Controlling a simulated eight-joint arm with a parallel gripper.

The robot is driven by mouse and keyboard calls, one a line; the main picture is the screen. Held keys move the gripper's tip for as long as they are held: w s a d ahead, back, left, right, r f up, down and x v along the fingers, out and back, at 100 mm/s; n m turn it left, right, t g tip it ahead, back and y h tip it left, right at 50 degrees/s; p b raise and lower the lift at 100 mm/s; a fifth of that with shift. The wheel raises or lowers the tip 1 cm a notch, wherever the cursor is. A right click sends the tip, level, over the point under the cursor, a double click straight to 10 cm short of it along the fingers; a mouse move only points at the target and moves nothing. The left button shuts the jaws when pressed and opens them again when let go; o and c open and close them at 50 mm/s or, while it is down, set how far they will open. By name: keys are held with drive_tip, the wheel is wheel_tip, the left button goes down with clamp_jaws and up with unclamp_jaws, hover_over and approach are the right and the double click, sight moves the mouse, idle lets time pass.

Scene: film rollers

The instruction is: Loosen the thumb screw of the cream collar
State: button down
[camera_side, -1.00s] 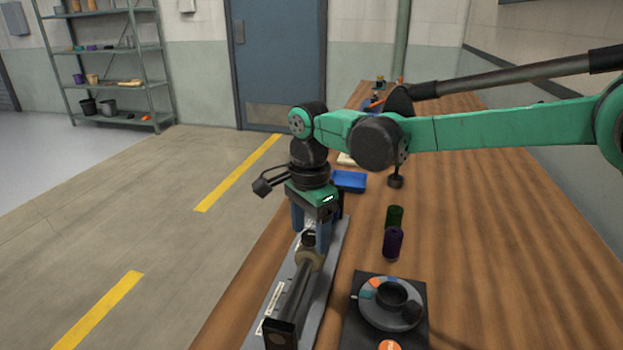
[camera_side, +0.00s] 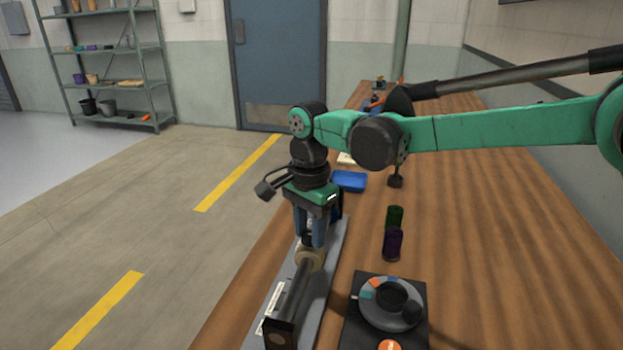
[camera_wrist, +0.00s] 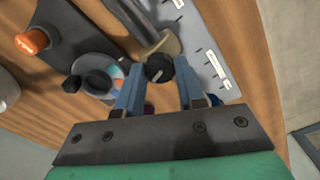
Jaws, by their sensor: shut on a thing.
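The cream collar (camera_side: 310,258) sits around the dark roller shaft (camera_side: 291,300) on a long grey plate. It also shows in the wrist view (camera_wrist: 172,46). Its thumb screw is a black ridged knob (camera_wrist: 159,68) that points up from the collar. My gripper (camera_side: 309,241) points down right over the collar, its two blue fingers on either side of the knob. In the wrist view my gripper (camera_wrist: 158,66) is shut on the thumb screw. In the side view the fingers mostly hide the knob.
A black base with a grey dial (camera_side: 390,303) and an orange button (camera_side: 389,345) stands right of the plate. A blue tray (camera_side: 349,181) lies farther back. Wooden table at right is clear.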

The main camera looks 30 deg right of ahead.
sight(310, 234)
drive_tip(key=n, duration=1.5)
idle(0.5)
drive_tip(key=c, duration=0.5)
unclamp_jaws()
drive_tip(key=shift+c, duration=0.2)
drive_tip(key=shift+r, duration=2.85)
